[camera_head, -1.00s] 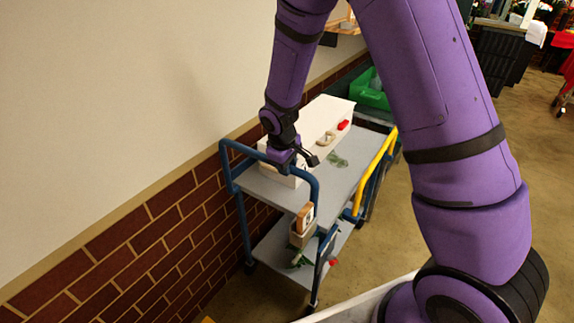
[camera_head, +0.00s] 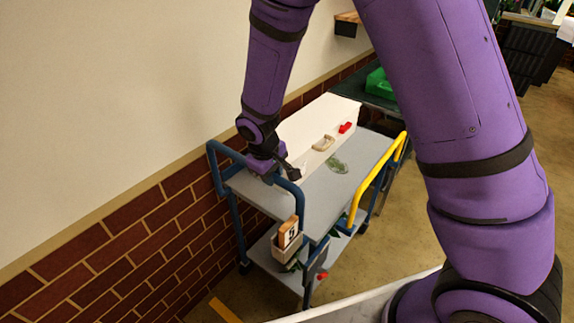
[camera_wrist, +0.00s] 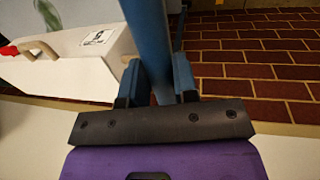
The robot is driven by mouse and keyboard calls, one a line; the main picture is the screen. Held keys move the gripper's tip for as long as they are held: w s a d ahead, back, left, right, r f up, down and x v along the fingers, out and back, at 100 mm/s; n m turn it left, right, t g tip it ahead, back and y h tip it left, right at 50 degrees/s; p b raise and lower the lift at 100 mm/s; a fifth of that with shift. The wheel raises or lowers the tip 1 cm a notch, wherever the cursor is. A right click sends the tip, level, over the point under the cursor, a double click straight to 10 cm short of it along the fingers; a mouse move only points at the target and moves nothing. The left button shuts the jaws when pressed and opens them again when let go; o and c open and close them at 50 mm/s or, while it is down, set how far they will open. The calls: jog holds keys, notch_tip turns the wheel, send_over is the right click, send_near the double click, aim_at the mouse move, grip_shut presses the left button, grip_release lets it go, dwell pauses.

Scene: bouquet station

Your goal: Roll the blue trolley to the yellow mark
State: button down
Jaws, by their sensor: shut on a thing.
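The blue trolley (camera_head: 340,195) stands beside the brick wall, with grey shelves and a blue tubular push handle at its near end. My gripper (camera_head: 277,172) is shut on the handle's top bar. In the wrist view, the fingers of my gripper (camera_wrist: 158,88) close on either side of the blue bar (camera_wrist: 148,40). A yellow strip (camera_head: 225,311) lies on the floor at the bottom, in front of the trolley's near end; the frame edge cuts it off.
A long white box (camera_head: 318,125) stands on the top shelf, along the wall side. A yellow bar (camera_head: 375,175) runs along the trolley's right side. A green bin (camera_head: 380,84) is behind. Floor shows to the right.

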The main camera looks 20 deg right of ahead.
jog(key=s+a, duration=0.7)
jog(key=a, duration=0.2)
jog(key=s+a, duration=0.7)
jog(key=a, duration=0.3)
jog(key=shift+a, duration=0.1)
jog(key=c, duration=0.9)
grip_release()
jog(key=shift+s+a, duration=0.1)
notch_tip(320, 180, up, 11)
jog(key=s+a, duration=0.1)
jog(key=shift+a+f, duration=0.2)
jog(key=shift+a, duration=0.1)
